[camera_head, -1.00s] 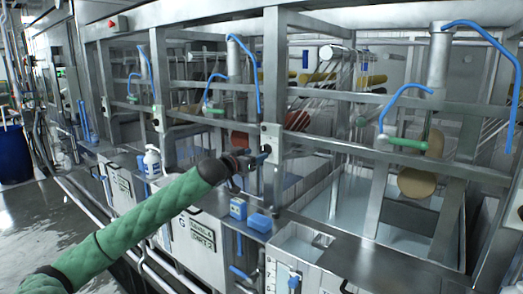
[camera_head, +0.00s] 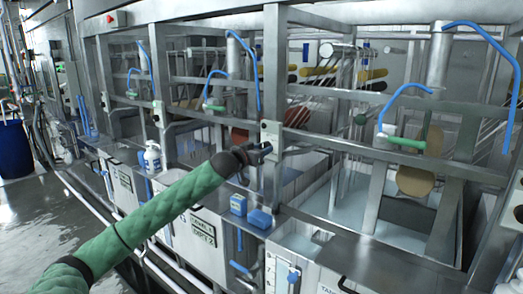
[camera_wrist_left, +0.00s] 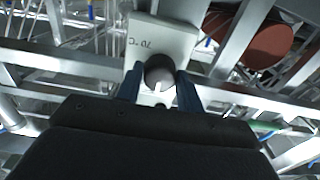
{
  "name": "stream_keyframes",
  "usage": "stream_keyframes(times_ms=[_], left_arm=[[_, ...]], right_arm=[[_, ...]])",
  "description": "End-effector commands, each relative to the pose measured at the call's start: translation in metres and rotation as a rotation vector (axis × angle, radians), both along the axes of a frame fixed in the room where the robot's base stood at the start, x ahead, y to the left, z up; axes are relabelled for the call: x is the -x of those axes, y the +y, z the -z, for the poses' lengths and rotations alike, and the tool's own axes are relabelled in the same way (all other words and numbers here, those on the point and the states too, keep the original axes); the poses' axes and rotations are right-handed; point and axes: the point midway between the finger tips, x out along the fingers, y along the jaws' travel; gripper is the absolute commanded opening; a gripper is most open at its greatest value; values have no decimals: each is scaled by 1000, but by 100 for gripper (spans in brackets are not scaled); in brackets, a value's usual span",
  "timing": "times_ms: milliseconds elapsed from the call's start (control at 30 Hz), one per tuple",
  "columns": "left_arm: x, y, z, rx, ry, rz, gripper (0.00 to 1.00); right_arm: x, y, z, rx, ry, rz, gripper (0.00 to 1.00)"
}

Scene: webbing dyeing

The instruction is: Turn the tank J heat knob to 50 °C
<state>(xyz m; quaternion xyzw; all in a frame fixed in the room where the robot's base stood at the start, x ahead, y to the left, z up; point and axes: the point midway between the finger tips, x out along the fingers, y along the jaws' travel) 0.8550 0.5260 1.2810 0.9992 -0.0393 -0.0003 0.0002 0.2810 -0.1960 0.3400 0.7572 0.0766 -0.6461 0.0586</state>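A pale control plate (camera_head: 271,133) sits on a steel post in the middle of the head view. My left gripper (camera_head: 266,150) is at the plate's lower part, and the knob is hidden behind it there. In the left wrist view the plate (camera_wrist_left: 163,35) bears "70 °C", seen upside down. A round dark heat knob (camera_wrist_left: 160,69) with a white mark stands out from it. The two fingers of my left gripper (camera_wrist_left: 160,78) lie on either side of the knob, very close to it. Whether they press on it I cannot tell. My right gripper does not show.
Steel rails and posts frame the open tanks. Two blue containers (camera_head: 238,205) (camera_head: 260,219) stand on the ledge below my left gripper. A white pump bottle (camera_head: 152,158) stands farther left. A green-handled blue pipe (camera_head: 402,143) is at the right.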

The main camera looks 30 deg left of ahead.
Motion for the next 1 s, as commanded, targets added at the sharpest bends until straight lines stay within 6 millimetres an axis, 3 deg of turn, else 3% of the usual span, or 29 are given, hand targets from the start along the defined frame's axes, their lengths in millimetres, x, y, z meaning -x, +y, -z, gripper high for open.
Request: stream_keyframes(times_ms=[100, 467, 1000], left_arm=[[0, 0, 0, 0, 0, 0, 14], [0, 0, 0, -65, -5, 0, 14], [0, 1, -2, -509, -41, -1, 14]], right_arm=[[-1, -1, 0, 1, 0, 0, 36], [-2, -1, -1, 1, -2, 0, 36], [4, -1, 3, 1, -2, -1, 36]])
